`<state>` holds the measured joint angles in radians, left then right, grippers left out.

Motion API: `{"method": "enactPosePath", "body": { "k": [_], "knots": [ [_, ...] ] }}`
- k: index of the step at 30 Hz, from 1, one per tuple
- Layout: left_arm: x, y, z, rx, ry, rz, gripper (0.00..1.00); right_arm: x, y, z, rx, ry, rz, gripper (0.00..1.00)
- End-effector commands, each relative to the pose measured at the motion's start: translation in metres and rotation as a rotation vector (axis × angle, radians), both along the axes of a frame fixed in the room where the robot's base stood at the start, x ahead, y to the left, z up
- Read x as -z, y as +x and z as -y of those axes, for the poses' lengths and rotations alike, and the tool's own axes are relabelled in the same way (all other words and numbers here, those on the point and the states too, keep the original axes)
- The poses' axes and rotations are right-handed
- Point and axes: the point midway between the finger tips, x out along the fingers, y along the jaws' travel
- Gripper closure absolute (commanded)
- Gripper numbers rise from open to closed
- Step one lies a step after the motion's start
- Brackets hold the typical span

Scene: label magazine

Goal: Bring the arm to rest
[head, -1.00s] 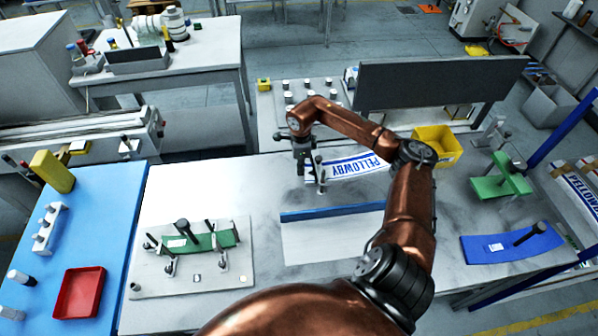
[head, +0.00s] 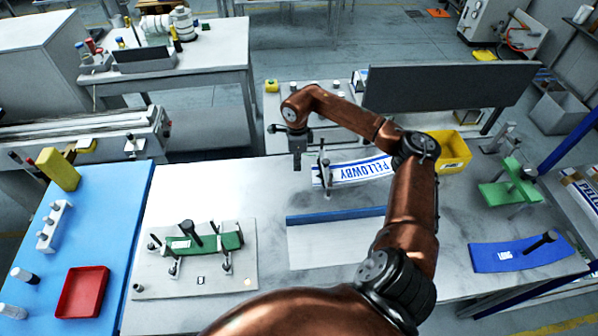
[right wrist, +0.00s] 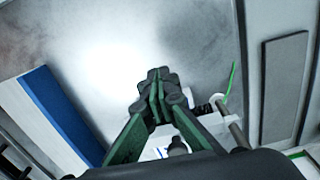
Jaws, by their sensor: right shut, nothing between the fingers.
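My right arm reaches over the table from the front right in the head view. Its gripper (head: 298,162) is beyond the white plate with the blue bar, left of the label strip. In the right wrist view the gripper's fingers (right wrist: 158,92) are shut together with nothing between them, above the grey tabletop. The white label strip (head: 362,171) marked PELLOWBY lies on the table, just right of the gripper, with a small upright post at its left end. My left gripper is not in view.
A fixture board (head: 150,285) with a green curved piece (head: 205,243) is at front left. A blue curved piece (head: 520,255) and a green stand (head: 508,190) are at right. A yellow bin (head: 452,151) and dark panel (head: 445,87) stand behind. A red tray (head: 82,291) lies on the blue surface.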

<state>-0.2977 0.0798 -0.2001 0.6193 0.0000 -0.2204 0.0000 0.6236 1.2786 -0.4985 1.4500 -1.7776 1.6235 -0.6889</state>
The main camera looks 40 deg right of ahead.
Motion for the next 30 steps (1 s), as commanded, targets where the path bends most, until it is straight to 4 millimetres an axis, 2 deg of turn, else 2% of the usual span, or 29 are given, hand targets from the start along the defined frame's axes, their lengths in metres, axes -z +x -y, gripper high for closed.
{"method": "enactPosePath", "body": {
  "k": [3, 9, 19, 21, 23, 26, 27, 29, 30],
  "knots": [
    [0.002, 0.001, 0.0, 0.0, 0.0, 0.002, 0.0, -0.024, 0.0, 0.0, -0.001, -0.002, 0.002, 1.0],
    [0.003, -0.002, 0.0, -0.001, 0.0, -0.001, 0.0, -0.047, 0.0, 0.0, -0.001, -0.001, 0.001, 1.0],
    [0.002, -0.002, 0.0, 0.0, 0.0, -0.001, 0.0, -0.054, 0.0, -0.001, -0.002, 0.001, 0.001, 1.0],
    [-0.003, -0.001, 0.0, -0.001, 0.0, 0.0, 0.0, -0.061, -0.001, -0.006, -0.01, 0.003, 0.012, 1.0],
    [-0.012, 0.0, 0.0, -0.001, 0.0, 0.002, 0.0, -0.074, -0.002, -0.017, -0.023, 0.009, 0.032, 1.0],
    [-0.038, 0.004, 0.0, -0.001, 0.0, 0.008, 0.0, -0.105, -0.01, -0.051, -0.063, 0.038, 0.08, 1.0],
    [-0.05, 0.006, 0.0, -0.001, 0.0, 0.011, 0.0, -0.118, -0.018, -0.068, -0.078, 0.058, 0.098, 1.0],
    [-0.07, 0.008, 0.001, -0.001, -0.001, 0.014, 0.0, -0.13, -0.036, -0.099, -0.091, 0.109, 0.108, 1.0],
    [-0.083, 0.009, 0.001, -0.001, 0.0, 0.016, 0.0, -0.13, -0.055, -0.12, -0.084, 0.155, 0.094, 1.0]
  ]
}}
